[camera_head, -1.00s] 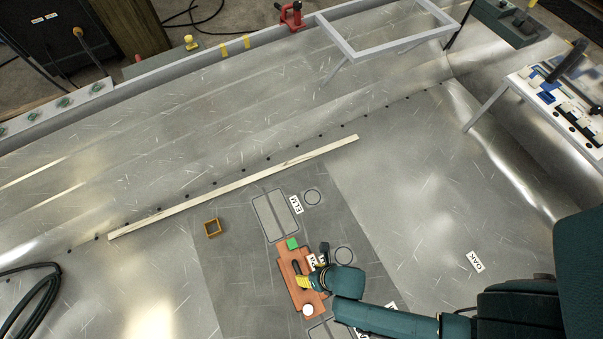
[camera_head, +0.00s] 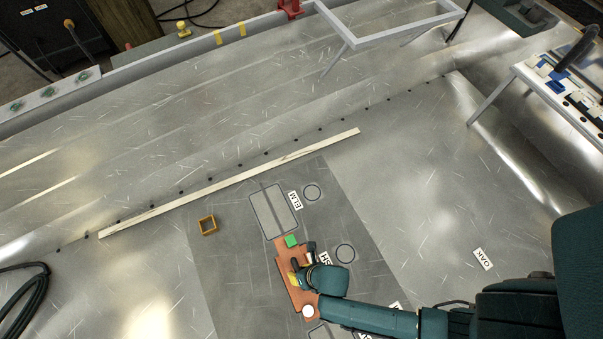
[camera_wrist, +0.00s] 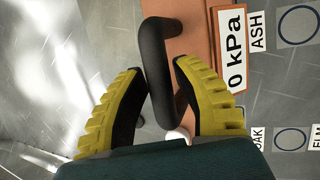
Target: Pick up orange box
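The orange box (camera_head: 284,265) is a long, flat orange-brown body on the dark floor panel, with a green patch at its far end and a white round knob at its near end. In the wrist view its orange face (camera_wrist: 196,42) shows beside a white "0 kPa" label and a black bar handle (camera_wrist: 155,60). My gripper (camera_head: 294,280) is over the box's middle. In the wrist view its yellow fingers (camera_wrist: 158,82) stand apart on either side of the handle. The right finger looks close to it; contact is unclear. My wrist hides part of the box.
A white frame stand (camera_head: 390,40) is at the back.

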